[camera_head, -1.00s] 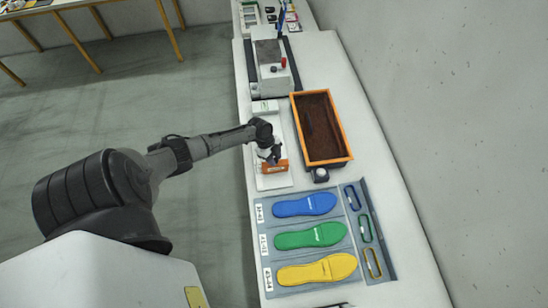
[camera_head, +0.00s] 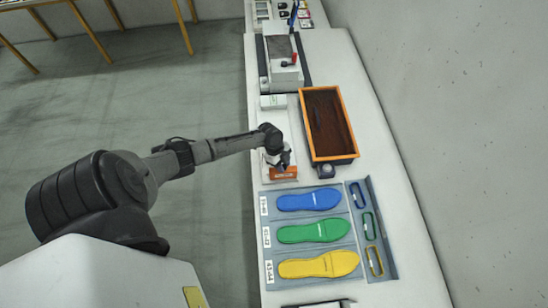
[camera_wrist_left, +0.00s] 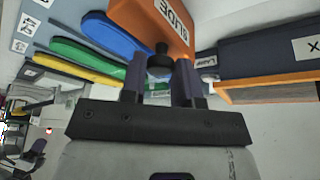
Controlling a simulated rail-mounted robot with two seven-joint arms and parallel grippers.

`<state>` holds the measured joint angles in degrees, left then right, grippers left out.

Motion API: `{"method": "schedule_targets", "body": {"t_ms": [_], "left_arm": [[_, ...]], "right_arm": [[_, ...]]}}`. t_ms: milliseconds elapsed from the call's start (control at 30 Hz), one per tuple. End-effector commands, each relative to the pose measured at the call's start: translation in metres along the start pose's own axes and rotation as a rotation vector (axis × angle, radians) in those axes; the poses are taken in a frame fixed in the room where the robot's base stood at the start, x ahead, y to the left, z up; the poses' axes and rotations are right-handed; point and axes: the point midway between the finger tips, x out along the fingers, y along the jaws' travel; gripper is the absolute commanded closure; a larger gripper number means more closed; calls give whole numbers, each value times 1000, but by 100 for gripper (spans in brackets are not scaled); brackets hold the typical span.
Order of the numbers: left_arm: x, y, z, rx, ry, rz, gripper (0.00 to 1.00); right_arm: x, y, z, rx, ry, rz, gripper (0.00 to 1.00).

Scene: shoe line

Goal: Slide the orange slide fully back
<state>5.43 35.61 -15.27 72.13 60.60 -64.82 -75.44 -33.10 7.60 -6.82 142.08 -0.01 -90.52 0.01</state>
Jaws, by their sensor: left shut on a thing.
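The orange slide (camera_head: 283,173) is a small block on a white track (camera_head: 279,123), near the track's lower end in the head view. In the left wrist view the orange slide (camera_wrist_left: 150,20) carries a white SLIDE label, and a black knob (camera_wrist_left: 160,60) stands out from it. My left gripper (camera_head: 281,159) is at the slide. Its fingers (camera_wrist_left: 160,72) are shut on the knob, one on each side of it. My arm and hand hide part of the track in the head view. My right gripper is not in view.
An orange-rimmed brown box (camera_head: 303,130) stands close to the right of the track. Blue (camera_head: 310,200), green (camera_head: 313,231) and yellow (camera_head: 318,265) insoles lie on a grey tray below it. A grey machine (camera_head: 284,68) stands beyond the track.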

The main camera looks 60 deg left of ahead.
Motion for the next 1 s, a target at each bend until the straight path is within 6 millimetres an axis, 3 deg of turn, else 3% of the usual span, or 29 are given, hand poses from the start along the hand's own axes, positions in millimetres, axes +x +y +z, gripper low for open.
{"method": "schedule_targets", "body": {"t_ms": [267, 300, 567, 833, 1000], "left_arm": [[0, 1, -5, 4, 6, 7, 100], [0, 1, -6, 5, 6, 7, 69], [0, 1, -4, 4, 4, 4, 45], [-2, 0, -3, 3, 3, 2, 45], [-20, -1, -2, 6, 1, -1, 45]], "right_arm": [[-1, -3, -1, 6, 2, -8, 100], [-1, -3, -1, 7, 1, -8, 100], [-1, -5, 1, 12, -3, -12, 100], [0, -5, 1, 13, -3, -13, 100], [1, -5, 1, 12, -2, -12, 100]]}}
